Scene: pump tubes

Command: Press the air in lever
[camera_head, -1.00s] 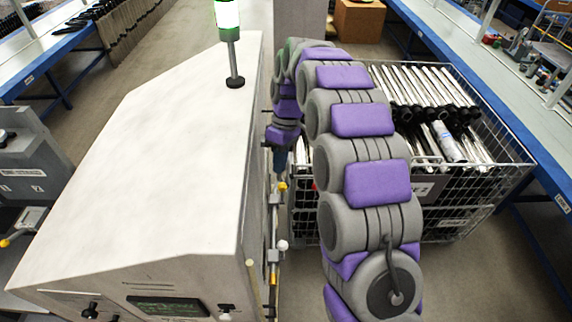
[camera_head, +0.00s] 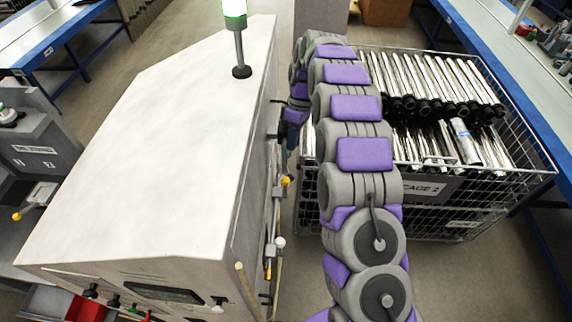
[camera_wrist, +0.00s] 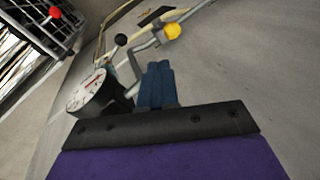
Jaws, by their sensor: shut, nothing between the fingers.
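My gripper (camera_wrist: 157,86) has its blue fingers shut with nothing between them. In the wrist view a lever with a yellow ball (camera_wrist: 172,31) is just beyond the fingertips, and a black ball knob (camera_wrist: 121,39) is to the upper left. A round white-faced gauge (camera_wrist: 92,92) is left of the fingers. In the head view my gripper (camera_head: 291,138) is beside the right side of the white machine (camera_head: 150,140), above a yellow knob (camera_head: 286,181). A white knob (camera_head: 280,242) is lower on that side. No label shows which lever is air in. Contact cannot be told.
A wire cage (camera_head: 470,185) with metal tubes stands right of my arm. A signal light (camera_head: 235,8) is on the machine's top. A narrow floor gap lies between machine and cage.

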